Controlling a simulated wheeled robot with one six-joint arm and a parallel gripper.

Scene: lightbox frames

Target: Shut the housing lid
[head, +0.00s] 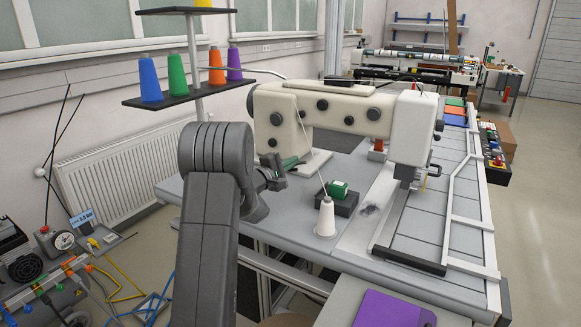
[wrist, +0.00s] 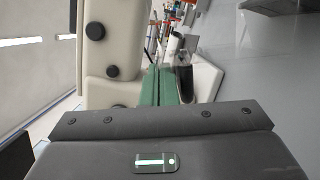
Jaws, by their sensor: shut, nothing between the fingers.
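The cream sewing-machine housing (head: 330,106) stands on the grey table, and its near end with dark round knobs fills the upper left of the wrist view (wrist: 108,50). A pale flat panel (head: 312,163) lies low by the housing's left end; it also shows right of my fingers in the wrist view (wrist: 208,82). I cannot tell whether this panel is the lid or the machine's base. My gripper (head: 296,161), with green fingers, is shut and empty beside the housing's lower left end. Its fingers point forward in the wrist view (wrist: 158,72). My arm hides part of this area.
A white thread cone (head: 326,218) and a dark box with a green block (head: 339,190) stand right of my gripper. A thread stand (head: 197,88) with coloured cones rises behind my arm. A purple folder (head: 392,310) lies at the front. A pale rail frame (head: 455,200) edges the table's right.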

